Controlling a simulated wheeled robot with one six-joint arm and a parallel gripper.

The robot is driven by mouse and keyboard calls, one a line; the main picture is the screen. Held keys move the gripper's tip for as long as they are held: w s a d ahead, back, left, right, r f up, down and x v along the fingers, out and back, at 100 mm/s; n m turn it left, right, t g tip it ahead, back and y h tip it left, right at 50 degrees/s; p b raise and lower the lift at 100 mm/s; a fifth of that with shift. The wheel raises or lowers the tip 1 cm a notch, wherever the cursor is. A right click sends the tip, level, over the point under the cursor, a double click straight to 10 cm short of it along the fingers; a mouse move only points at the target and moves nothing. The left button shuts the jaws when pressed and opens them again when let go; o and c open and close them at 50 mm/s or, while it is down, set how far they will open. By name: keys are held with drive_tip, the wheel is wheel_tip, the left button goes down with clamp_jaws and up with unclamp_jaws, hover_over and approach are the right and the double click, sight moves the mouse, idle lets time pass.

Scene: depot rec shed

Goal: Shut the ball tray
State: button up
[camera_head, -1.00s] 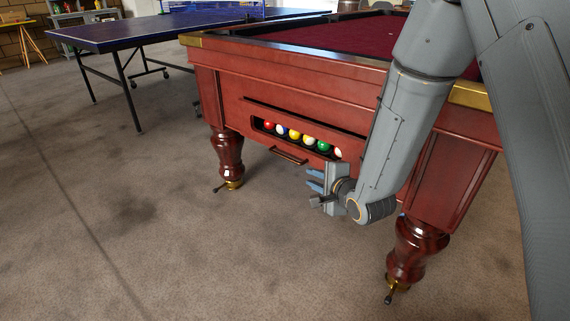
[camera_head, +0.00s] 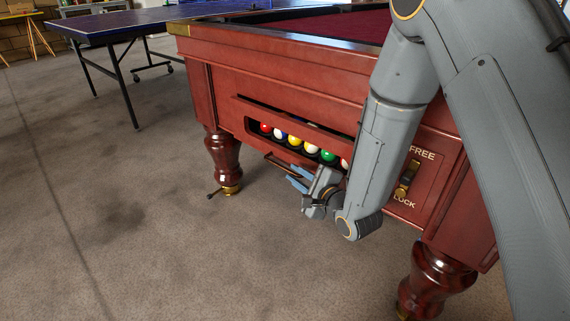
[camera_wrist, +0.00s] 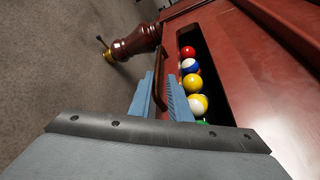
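The ball tray (camera_head: 277,143) is a red wooden front in the end of the pool table, below a dark opening with several coloured balls (camera_head: 295,142) in a row. Its bar handle (camera_head: 280,161) is partly hidden by my gripper (camera_head: 295,174). In the wrist view the handle (camera_wrist: 163,62) runs between the fingertips of my gripper (camera_wrist: 160,76), with a gap left between the fingers. My gripper is open at the handle; I cannot tell whether a finger touches it. How far the tray stands out is unclear.
A brass lever (camera_head: 407,180) on a FREE/LOCK plate is right of the balls. Turned table legs (camera_head: 224,155) stand either side, the right one (camera_head: 436,280) close by. A blue ping-pong table (camera_head: 130,25) is at the back left. The carpet at left is free.

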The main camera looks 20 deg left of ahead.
sight(284, 169)
drive_tip(key=x, duration=0.2)
drive_tip(key=b+x, duration=0.1)
drive_tip(key=x, duration=0.2)
drive_tip(key=b+x, duration=0.1)
drive_tip(key=x, duration=0.1)
drive_tip(key=shift+s+a, duration=0.25)
drive_tip(key=shift+a, duration=0.15)
clamp_jaws()
